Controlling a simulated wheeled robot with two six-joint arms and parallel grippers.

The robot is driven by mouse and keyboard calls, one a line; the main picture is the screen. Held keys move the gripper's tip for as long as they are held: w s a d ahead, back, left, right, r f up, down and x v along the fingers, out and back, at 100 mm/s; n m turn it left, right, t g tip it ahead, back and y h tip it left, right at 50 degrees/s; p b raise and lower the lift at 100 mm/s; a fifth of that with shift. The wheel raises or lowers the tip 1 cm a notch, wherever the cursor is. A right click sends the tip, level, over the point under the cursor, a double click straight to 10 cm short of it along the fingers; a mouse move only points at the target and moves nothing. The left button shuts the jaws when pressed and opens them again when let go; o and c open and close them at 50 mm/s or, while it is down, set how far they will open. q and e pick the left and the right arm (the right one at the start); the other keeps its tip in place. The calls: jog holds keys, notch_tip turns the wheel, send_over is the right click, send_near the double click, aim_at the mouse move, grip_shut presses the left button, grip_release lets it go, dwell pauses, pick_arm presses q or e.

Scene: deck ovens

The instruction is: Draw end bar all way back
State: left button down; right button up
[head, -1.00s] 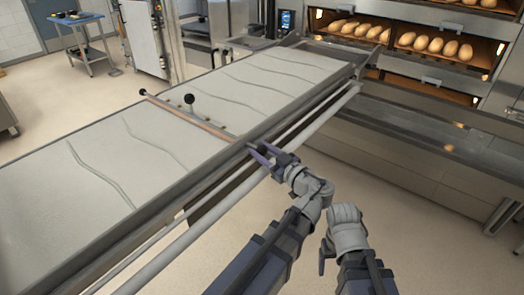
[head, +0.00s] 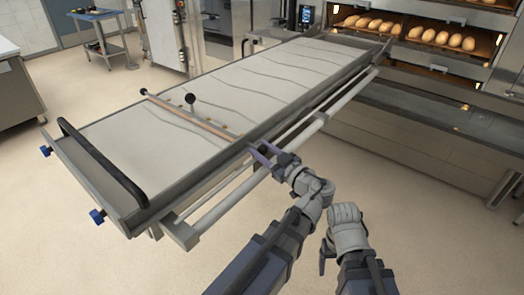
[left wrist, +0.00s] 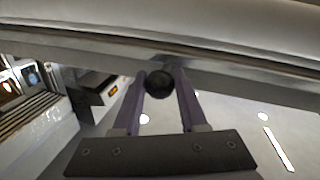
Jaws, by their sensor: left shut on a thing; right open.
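The end bar (head: 190,115) is a thin brown bar lying across the pale belt of the loader. A black knob stands up on it, and another is at its far end. My left gripper (head: 262,153) is at the bar's near end, beside the loader's side rail. In the left wrist view, its purple fingers are shut on a dark round knob (left wrist: 159,84). In the head view my fingers hide that knob. My right gripper (head: 323,257) is low at the right, apart from the loader and empty; its fingers are mostly hidden.
The loader's near left end has a black curved handle (head: 100,160) and blue knobs (head: 97,216). A side rail (head: 215,212) runs along my side. Ovens with loaves (head: 425,35) stand at the right. A blue table (head: 98,16) is at the back left. The front floor is clear.

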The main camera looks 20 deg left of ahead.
pick_arm(q)
jog(key=shift+s+a, duration=0.15)
jog(key=shift+s, duration=0.1)
jog(key=shift+c, duration=2.3)
grip_release()
pick_arm(e)
jog(key=shift+s, duration=0.15)
